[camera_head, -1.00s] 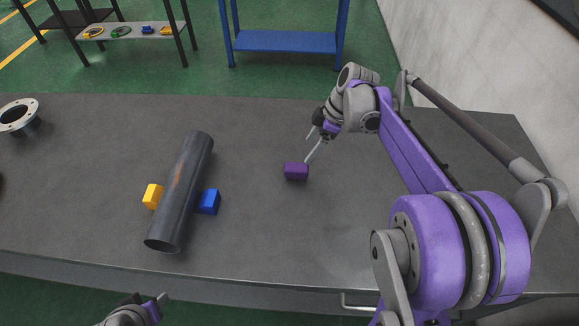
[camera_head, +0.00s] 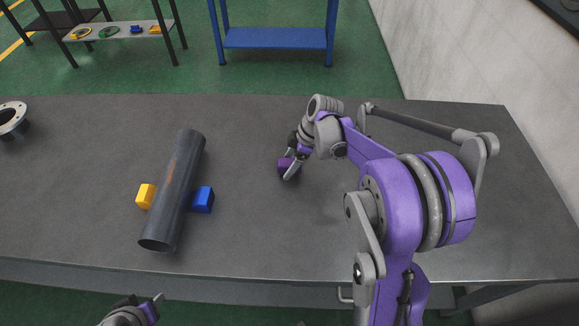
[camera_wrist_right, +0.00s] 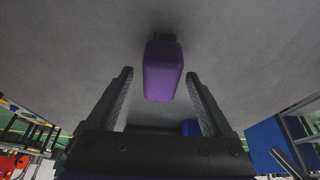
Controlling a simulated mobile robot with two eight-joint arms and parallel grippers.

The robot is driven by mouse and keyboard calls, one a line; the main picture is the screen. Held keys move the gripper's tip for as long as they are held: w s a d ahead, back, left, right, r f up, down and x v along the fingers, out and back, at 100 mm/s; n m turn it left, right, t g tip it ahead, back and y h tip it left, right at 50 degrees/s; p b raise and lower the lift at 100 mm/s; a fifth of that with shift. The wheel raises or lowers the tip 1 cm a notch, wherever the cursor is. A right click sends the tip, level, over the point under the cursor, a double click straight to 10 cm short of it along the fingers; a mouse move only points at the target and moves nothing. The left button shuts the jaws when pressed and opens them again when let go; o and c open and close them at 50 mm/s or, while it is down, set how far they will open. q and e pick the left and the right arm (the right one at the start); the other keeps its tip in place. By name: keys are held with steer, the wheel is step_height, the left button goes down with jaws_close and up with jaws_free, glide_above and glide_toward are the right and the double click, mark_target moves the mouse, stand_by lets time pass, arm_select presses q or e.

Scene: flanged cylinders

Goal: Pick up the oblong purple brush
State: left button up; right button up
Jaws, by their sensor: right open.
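The purple brush (camera_head: 283,166) is a small dark purple block on the dark tabletop, partly hidden behind my right gripper in the head view. In the right wrist view the brush (camera_wrist_right: 163,72) shows as an oblong purple body with a dark part at its far end. My right gripper (camera_head: 289,170) is open at the brush. In the right wrist view the fingers (camera_wrist_right: 160,82) stand to either side of the near part of the brush, with gaps on both sides. My left gripper (camera_head: 150,304) is at the bottom edge, off the table's front, and its jaws are unclear.
A dark pipe (camera_head: 174,190) lies left of the brush, with a yellow block (camera_head: 145,195) and a blue block (camera_head: 203,199) beside it. A flanged cylinder (camera_head: 12,118) stands at the far left. The tabletop (camera_head: 250,235) is clear in front of the brush.

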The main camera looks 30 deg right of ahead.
mark_target(290, 162)
steer(key=shift+c, duration=0.2)
jaws_close()
steer(key=shift+r, duration=0.1)
step_height(290, 162, up, 10)
steer(key=shift+f+p, duration=0.1)
steer(key=shift+p, duration=0.2)
stand_by(0.4)
